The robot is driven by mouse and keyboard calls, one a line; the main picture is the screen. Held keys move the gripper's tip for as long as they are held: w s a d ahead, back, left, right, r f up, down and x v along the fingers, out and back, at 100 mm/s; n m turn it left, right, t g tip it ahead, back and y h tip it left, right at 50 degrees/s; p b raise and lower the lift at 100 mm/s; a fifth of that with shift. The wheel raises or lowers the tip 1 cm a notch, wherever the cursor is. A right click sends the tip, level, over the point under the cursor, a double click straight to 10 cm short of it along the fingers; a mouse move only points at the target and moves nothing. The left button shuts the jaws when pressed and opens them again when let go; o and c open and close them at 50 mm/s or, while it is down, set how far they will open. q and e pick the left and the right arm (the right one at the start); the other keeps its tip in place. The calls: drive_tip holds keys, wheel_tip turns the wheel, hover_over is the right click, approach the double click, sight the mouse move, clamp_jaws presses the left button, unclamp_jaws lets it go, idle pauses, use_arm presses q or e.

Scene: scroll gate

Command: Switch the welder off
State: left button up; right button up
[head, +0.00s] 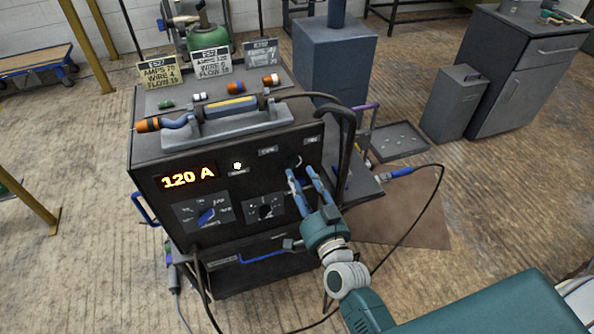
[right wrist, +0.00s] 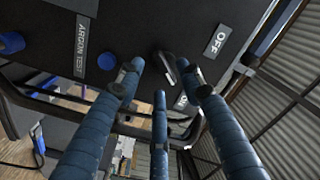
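The welder (head: 160,215) is a dark box with a lit orange display (head: 188,178) reading 120 A. A small lamp (head: 237,166) on its front glows white. My right gripper (head: 303,175) is at the right side of the front panel, fingers apart, by a switch (head: 298,161). In the right wrist view the fingers spread around a dark switch lever (right wrist: 168,67), with an OFF label (right wrist: 215,40) beside it. A second label (right wrist: 181,103) is partly hidden by a finger. I cannot tell whether a finger touches the lever. My left gripper is not in view.
The panel also has a blue-pointer dial (head: 206,215) and a second dial (head: 265,208). A torch (head: 228,106) and sign plates (head: 212,63) sit on top. A grey pedestal (head: 335,65) stands behind.

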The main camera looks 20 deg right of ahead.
sight(295, 170)
drive_tip(key=shift+w+a, duration=0.1)
drive_tip(key=shift+w, duration=1.05)
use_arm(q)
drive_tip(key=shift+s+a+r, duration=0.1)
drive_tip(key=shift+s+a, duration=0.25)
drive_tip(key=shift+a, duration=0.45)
use_arm(e)
drive_tip(key=shift+w, duration=0.4)
drive_tip(key=shift+c, duration=0.2)
drive_tip(key=c, duration=0.9)
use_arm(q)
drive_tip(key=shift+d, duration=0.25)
